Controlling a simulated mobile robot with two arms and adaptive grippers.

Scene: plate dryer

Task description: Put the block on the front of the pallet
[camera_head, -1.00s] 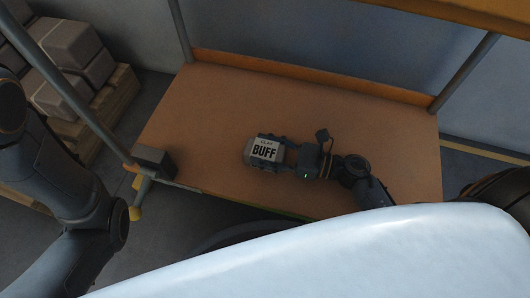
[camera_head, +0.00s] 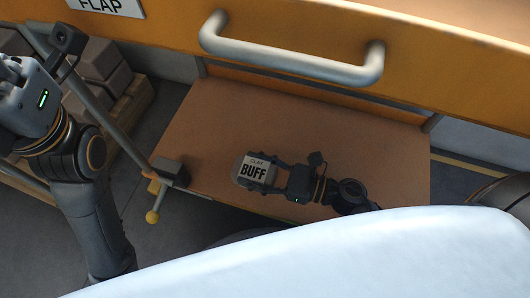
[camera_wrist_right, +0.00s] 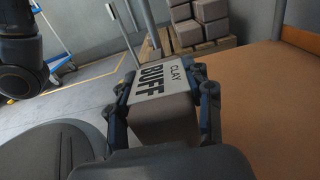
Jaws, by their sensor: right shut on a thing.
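The block (camera_head: 255,170) is a grey-brown clay block with a white label reading CLAY BUFF. My right gripper (camera_head: 268,172) is shut on it, low over the front part of the brown board. In the right wrist view the block (camera_wrist_right: 166,118) sits between both fingers, label up; whether it touches the board is hidden. A wooden pallet (camera_head: 128,112) stacked with grey-brown blocks is on the floor at the left; it also shows in the right wrist view (camera_wrist_right: 150,53). My left gripper (camera_head: 18,85) is raised at the left edge, its fingers partly cut off.
An orange flap (camera_head: 300,35) with a metal handle (camera_head: 290,65) and a FLAP sign spans the top, above the board (camera_head: 330,135). A metal post (camera_head: 105,110) and a clamp-like dark piece (camera_head: 172,172) stand at the board's left edge, between block and pallet.

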